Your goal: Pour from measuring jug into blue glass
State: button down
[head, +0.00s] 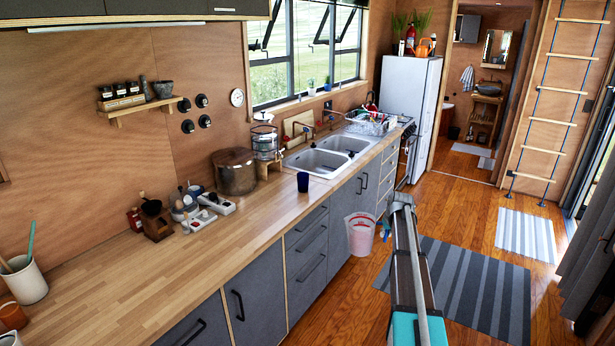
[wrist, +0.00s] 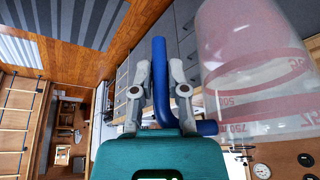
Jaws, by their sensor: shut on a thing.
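The measuring jug (head: 360,235) is clear with red markings and a pinkish look. It hangs in the air in front of the grey drawers and looks about upright, with its wide rim up. My gripper (wrist: 160,85) is shut on the jug's blue handle (wrist: 187,36); the jug's body (wrist: 255,70) fills the right of the wrist view. The blue glass (head: 303,182) stands upright on the wooden counter (head: 215,240), left of the jug and beyond the counter edge from it. I cannot see the glass in the wrist view, nor inside it.
A large brown pot (head: 234,172) and a glass dispenser (head: 265,140) stand behind the blue glass. The double sink (head: 328,158) lies to its right. The counter left of the glass is mostly bare. A striped rug (head: 470,290) lies on the floor.

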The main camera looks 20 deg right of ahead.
aim_at(302, 178)
jog(key=u, duration=1.3)
jog(key=i, duration=0.1)
jog(key=z, duration=2.7)
jog(key=i, duration=1)
jog(key=u, duration=0.05)
